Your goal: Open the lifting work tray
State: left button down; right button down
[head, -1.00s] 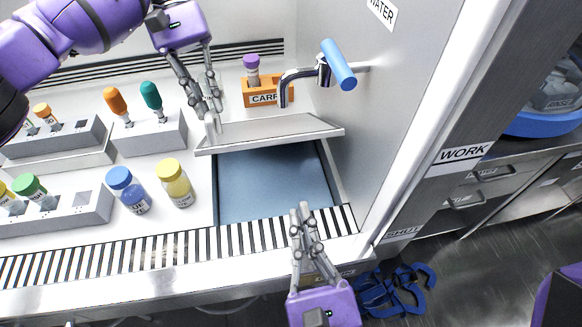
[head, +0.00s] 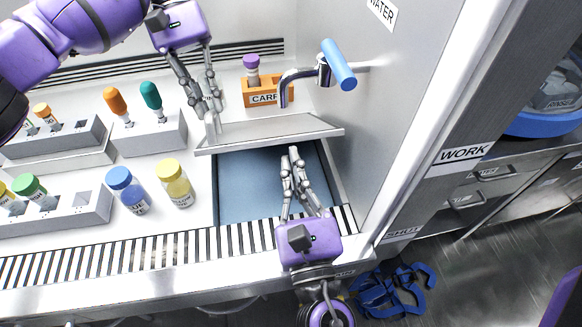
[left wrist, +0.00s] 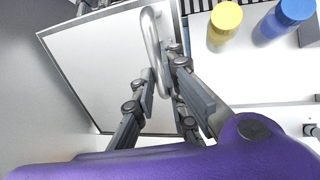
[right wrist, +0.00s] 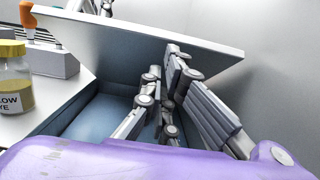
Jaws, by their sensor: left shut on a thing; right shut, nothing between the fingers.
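The lifting work tray's lid (head: 270,134) is tilted up at the back of a blue-lined recess (head: 245,185). In the left wrist view the lid (left wrist: 95,60) shows a pale loop handle (left wrist: 152,45). My left gripper (head: 214,116) is shut on the handle at the lid's left end. My right gripper (head: 292,152) is shut and empty, reaching over the recess in front of the lid. In the right wrist view its fingers (right wrist: 168,75) are close before the lid's face (right wrist: 130,45); whether they touch is unclear.
A chrome tap with a blue handle (head: 338,66) juts from the right wall above the lid. An orange rack (head: 268,92) stands behind. Blue (head: 128,190) and yellow (head: 174,184) bottles stand left of the recess. A striped front edge (head: 130,250) runs along the bench.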

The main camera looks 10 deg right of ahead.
pick_arm(q)
jog(key=shift+d, duration=0.1)
pick_arm(e)
jog(key=shift+w+r, duration=0.35)
jog(key=shift+r, duration=0.5)
pick_arm(q)
jog(key=shift+f, duration=0.1)
jog(key=c, duration=1.8)
grip_release()
jog(key=shift+c, duration=0.2)
jog(key=shift+o, duration=0.2)
pick_arm(e)
jog(key=shift+f, duration=0.1)
